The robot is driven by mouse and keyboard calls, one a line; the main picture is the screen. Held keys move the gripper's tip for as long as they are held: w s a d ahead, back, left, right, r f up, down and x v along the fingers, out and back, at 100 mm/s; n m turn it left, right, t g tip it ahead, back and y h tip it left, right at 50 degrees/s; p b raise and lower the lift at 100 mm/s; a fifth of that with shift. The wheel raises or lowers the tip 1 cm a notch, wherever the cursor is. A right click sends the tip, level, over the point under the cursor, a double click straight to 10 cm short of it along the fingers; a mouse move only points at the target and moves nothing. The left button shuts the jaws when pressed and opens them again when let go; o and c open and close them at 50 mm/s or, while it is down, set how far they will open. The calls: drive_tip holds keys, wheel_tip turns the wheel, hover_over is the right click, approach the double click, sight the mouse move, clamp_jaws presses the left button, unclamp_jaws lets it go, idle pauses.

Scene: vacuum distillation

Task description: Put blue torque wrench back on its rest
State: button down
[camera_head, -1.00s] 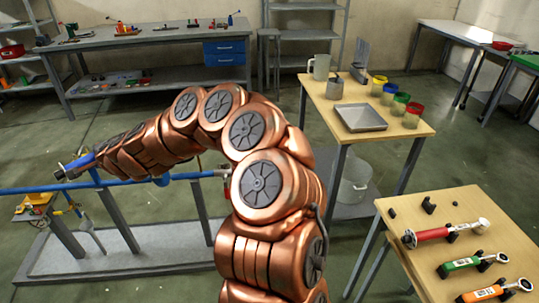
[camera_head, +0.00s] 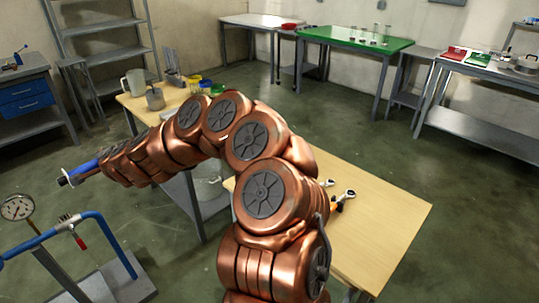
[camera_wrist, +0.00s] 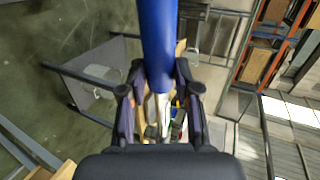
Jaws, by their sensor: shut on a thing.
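The blue torque wrench (camera_head: 85,167) is held at the end of my outstretched arm, at the far left of the head view. In the wrist view its blue handle (camera_wrist: 158,45) runs up from between the fingers, and a metal part shows below. My gripper (camera_wrist: 158,95) is shut on it. The wooden wrench table (camera_head: 385,218) is right of and behind my arm, away from the gripper. Wrench heads (camera_head: 344,197) show at my arm's edge. The black rests are hidden behind my arm.
A blue pipe rig (camera_head: 45,238) with a gauge (camera_head: 17,208) stands at lower left, below the gripper. A second wooden table (camera_head: 134,104) with a jug (camera_head: 134,82) and cups is behind the arm. Open floor (camera_head: 440,170) lies to the right.

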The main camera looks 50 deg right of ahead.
drive_tip(key=d+f+h+b, duration=0.1)
drive_tip(key=d+f+b, duration=0.15)
drive_tip(key=d, duration=0.55)
drive_tip(key=d+f+b, duration=0.2)
drive_tip(key=d+b, duration=0.2)
drive_tip(key=d, duration=0.3)
drive_tip(key=s+d+f+b, duration=0.2)
drive_tip(key=s+d+b, duration=0.2)
drive_tip(key=d, duration=0.6)
drive_tip(key=s+d+f+m+b, duration=0.1)
drive_tip(key=s+d+f+b, duration=0.2)
drive_tip(key=d, duration=0.7)
drive_tip(key=s+d+f+b, duration=0.3)
drive_tip(key=s+d+b, duration=0.3)
drive_tip(key=s+d, duration=0.4)
drive_tip(key=shift+s+d+f+h, duration=0.15)
drive_tip(key=shift+d+f+h, duration=0.05)
drive_tip(key=shift+d+h, duration=0.1)
drive_tip(key=shift+s+a+r, duration=0.1)
drive_tip(key=shift+f+b, duration=1.95)
drive_tip(key=shift+f, duration=1.15)
drive_tip(key=shift+f+b, duration=0.8)
drive_tip(key=shift+f, duration=0.6)
drive_tip(key=c, duration=0.7)
unclamp_jaws()
drive_tip(key=shift+c, duration=0.2)
drive_tip(key=shift+f, duration=0.1)
